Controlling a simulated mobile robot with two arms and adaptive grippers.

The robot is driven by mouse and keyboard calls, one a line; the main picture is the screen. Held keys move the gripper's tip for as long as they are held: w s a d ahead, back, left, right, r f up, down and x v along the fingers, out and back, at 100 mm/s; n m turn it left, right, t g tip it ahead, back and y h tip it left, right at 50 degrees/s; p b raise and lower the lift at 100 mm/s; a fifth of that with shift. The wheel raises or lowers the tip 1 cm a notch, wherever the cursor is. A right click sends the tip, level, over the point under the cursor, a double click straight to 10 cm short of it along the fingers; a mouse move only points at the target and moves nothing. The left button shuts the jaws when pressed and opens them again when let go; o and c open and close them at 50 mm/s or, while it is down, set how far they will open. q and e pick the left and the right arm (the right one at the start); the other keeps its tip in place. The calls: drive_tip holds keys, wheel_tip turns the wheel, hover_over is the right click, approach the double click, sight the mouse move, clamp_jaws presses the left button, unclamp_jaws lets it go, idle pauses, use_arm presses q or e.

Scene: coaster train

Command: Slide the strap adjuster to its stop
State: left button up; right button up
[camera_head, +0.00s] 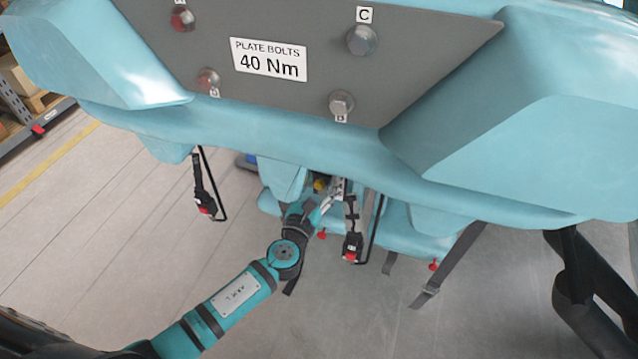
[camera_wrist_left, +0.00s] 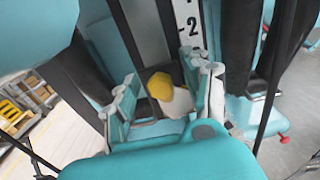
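My left gripper (camera_head: 330,200) reaches in among the hanging straps and seats under the teal coaster train body. In the left wrist view its two fingers (camera_wrist_left: 163,95) stand apart, one on each side of a yellow-topped, pale piece (camera_wrist_left: 160,86). I cannot tell whether they touch it, or whether this piece is the strap adjuster. A white scale strip (camera_wrist_left: 188,22) with black marks and a "2" runs behind it, beside a dark strap (camera_wrist_left: 238,45). A small yellow part (camera_head: 320,185) shows near the gripper in the head view. My right gripper is not in view.
A grey plate (camera_head: 200,45) with bolts and a "40 Nm" label spans the teal body above. Black buckles with red buttons hang at left (camera_head: 205,200) and beside the gripper (camera_head: 352,246). A loose dark strap (camera_head: 448,268) hangs right. Floor (camera_head: 130,230) at left is clear.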

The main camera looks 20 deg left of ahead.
use_arm(q)
clamp_jaws()
drive_tip(key=shift+r, duration=0.2)
drive_tip(key=shift+o, duration=0.3)
unclamp_jaws()
drive_tip(key=shift+s, duration=0.35)
drive_tip(key=s, duration=1.1)
drive_tip(key=shift+s+a, duration=0.2)
